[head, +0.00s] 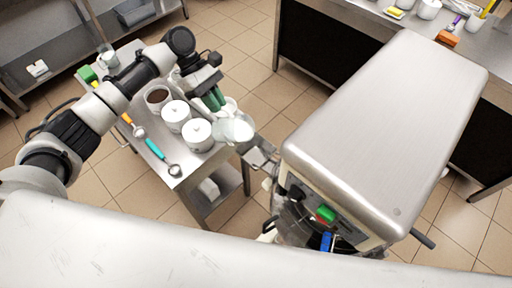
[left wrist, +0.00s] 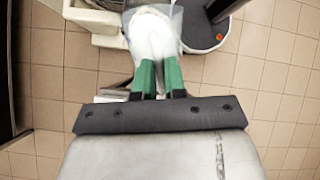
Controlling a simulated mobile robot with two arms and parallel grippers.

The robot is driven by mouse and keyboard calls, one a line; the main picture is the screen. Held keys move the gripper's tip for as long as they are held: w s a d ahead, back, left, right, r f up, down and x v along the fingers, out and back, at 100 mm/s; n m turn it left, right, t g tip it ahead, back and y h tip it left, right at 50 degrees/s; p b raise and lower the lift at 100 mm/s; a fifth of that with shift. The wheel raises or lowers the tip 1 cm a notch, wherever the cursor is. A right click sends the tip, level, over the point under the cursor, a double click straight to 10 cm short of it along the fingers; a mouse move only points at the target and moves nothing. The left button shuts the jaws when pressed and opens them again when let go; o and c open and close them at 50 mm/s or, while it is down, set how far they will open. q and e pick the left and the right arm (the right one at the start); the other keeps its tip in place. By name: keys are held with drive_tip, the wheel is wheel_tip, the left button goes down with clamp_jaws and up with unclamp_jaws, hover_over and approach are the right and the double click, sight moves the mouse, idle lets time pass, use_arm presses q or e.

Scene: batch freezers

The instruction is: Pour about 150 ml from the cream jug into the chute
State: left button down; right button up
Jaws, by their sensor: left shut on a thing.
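A clear jug with white cream (head: 235,130) is held in my left gripper (head: 215,101), whose green fingers are shut on it. In the left wrist view the same jug (left wrist: 154,30) sits at the tips of the green fingers (left wrist: 158,76). The jug is just off the right edge of the trolley, up and left of the metal chute (head: 259,154) on the batch freezer (head: 385,120). I cannot tell how far the jug is tilted, and no stream of cream shows. My right gripper is not in view.
The steel trolley (head: 190,176) holds white lidded pots (head: 197,133), a brown-filled pot (head: 158,97) and scoops with teal (head: 155,149) and orange handles. A counter (head: 372,12) stands behind the freezer. Tiled floor lies open between trolley and counter.

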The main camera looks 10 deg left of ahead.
sight(231, 117)
use_arm(q)
drive_tip(key=shift+s+d+r+y, duration=0.1)
drive_tip(key=shift+d+y, duration=0.2)
drive_tip(key=shift+s+d+t+y, duration=0.15)
drive_tip(key=shift+d+t+y, duration=0.25)
drive_tip(key=shift+d+y, duration=0.15)
idle(0.8)
drive_tip(key=shift+s+d+r+t+y, duration=0.3)
drive_tip(key=shift+d+r+y, duration=0.35)
drive_tip(key=shift+d+y, duration=0.25)
idle(0.9)
drive_tip(key=shift+s+d+r+t+y, duration=0.15)
drive_tip(key=shift+d+r+y, duration=0.15)
drive_tip(key=shift+d+y, duration=0.2)
drive_tip(key=shift+s+d+r+t+y, duration=0.15)
drive_tip(key=shift+d+r+y, duration=0.15)
drive_tip(key=shift+y, duration=0.25)
idle(0.7)
drive_tip(key=a+h, duration=0.1)
drive_tip(key=w+a+f+h, duration=0.1)
drive_tip(key=a+h, duration=0.1)
drive_tip(key=a+f+g+h, duration=0.1)
drive_tip(key=a, duration=0.1)
drive_tip(key=shift+w+f, duration=0.25)
drive_tip(key=shift+w, duration=0.05)
drive_tip(key=shift+w+a+g+h, duration=0.1)
drive_tip(key=shift+a+g+h, duration=0.2)
drive_tip(key=shift+a+h, duration=0.2)
drive_tip(key=shift+d+r, duration=0.1)
drive_tip(key=shift+d, duration=0.3)
